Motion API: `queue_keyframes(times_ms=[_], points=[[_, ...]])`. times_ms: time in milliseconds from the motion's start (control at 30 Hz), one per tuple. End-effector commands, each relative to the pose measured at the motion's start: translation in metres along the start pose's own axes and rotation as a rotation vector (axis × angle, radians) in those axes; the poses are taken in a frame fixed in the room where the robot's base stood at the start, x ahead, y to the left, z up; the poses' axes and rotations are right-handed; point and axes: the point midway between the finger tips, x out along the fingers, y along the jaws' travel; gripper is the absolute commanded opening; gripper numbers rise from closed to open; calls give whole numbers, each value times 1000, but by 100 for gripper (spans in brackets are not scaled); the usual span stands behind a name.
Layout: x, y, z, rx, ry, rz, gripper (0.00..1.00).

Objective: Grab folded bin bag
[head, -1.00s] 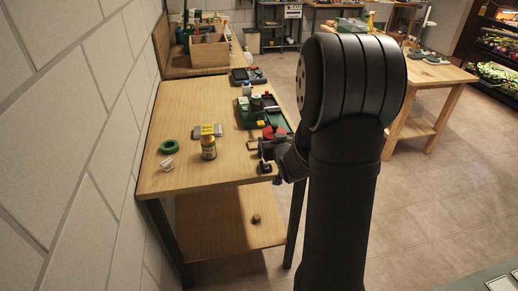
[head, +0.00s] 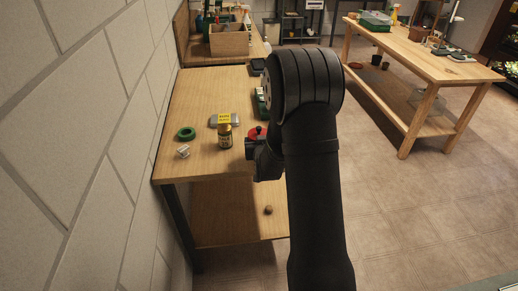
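No thing in the head view is plainly a folded bin bag. A flat grey item with a yellow label (head: 236,119) lies on the near wooden bench (head: 200,95), behind a small brown jar (head: 225,138); it is too small to tell what it is. My gripper (head: 251,147) shows only in part at the bench's right side, right of the jar and apart from it. My own dark arm hides the rest of it, so its fingers and any hold are unclear. A red round thing (head: 257,132) shows just behind it.
A green ring (head: 186,133) and a small clear thing (head: 183,152) lie at the bench's left. A wooden box (head: 229,40) stands farther back. The wall is close on the left; another wooden table (head: 430,65) stands right.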

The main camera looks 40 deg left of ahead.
Motion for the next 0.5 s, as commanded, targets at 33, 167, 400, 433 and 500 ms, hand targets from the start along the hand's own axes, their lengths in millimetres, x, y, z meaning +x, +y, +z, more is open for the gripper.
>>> queue_keyframes(times_ms=[33,167,400,433,500], points=[[2,0,6,0,-1,0,13],[7,0,22,1,-1,0,13],[10,0,30,1,3,0,13],[10,0,30,1,3,0,13],[10,0,30,1,2,0,13]])
